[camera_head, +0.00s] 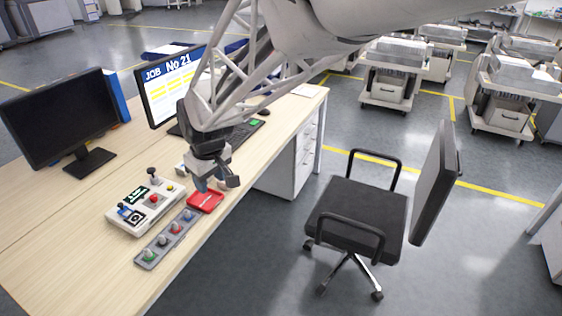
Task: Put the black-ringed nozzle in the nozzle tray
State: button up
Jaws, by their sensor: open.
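A long grey tray (140,263) lies near the desk's front edge with several small nozzles in a row, with green, red and blue visible among their colours. A small red tray (209,205) lies just beyond its far end. I cannot make out which nozzle has a black ring; the rings are too small to tell. My gripper (217,185) points down with its fingers apart, above and slightly behind the red tray in the picture. I see nothing between the fingers. The gripper may hide part of the desk behind it.
A white control box (134,216) with buttons and a small joystick stands left of the grey tray. Two monitors (62,115) and a keyboard (243,133) are farther back. A black chair (355,213) stands right of the desk. The desk front at lower left is clear.

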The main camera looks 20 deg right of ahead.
jog(key=s+d+r+m, duration=0.3)
jog(key=s+d, duration=0.4)
jog(key=s, duration=0.4)
jog(key=s+d+r+m+h, duration=0.1)
jog(key=s+d+r+m, duration=0.2)
jog(key=s+d, duration=0.5)
jog(key=s, duration=0.4)
jog(key=shift+s+d+r+m+t, duration=0.15)
jog(key=shift+r+m+t, duration=0.15)
jog(key=shift+r+t, duration=0.1)
